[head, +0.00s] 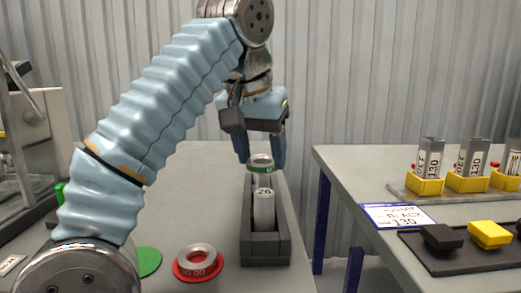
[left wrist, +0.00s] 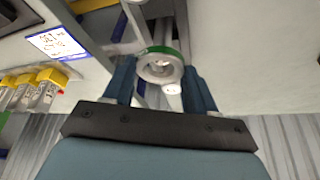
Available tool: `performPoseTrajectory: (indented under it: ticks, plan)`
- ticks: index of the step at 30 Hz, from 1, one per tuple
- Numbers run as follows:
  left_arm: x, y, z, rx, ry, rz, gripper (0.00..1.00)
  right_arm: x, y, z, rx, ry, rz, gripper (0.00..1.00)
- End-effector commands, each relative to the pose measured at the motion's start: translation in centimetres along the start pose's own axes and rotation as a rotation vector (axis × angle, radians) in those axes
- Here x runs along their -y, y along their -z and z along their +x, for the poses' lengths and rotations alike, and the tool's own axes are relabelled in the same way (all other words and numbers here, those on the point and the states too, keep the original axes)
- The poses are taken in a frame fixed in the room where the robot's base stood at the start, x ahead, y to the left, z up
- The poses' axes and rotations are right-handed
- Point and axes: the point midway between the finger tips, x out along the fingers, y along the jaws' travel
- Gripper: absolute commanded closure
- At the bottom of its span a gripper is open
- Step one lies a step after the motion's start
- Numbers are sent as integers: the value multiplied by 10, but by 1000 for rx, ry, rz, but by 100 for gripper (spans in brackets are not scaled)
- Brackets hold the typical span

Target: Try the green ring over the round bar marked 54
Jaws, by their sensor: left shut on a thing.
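My left gripper (head: 260,164) is shut on a pale ring with a green band (head: 260,158), held between its fingertips. The ring also shows between the fingers in the left wrist view (left wrist: 160,68). In the left wrist view a pale round end (left wrist: 172,90) shows beside the ring. My right gripper is not in view.
A pale ring on a red disc (head: 195,265) and a bare green disc (head: 148,262) lie left of the trough. A second table on the right holds yellow-based holders (head: 424,186), a label card (head: 397,216) and black and yellow blocks (head: 490,234). A gap separates the tables.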

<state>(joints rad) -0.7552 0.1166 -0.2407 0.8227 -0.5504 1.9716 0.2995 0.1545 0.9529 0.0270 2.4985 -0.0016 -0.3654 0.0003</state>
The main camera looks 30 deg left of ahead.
Motion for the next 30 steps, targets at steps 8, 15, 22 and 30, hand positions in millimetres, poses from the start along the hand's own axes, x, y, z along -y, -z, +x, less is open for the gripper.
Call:
performPoseTrajectory:
  ticks: [8,15,22,30]
  plan:
    - [0,-2,5,0,0,0,79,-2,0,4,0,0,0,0]
    - [0,-4,10,0,0,0,79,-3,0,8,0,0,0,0]
    - [0,-4,11,-1,0,0,79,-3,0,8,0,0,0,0]
    - [0,-4,11,0,0,0,22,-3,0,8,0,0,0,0]
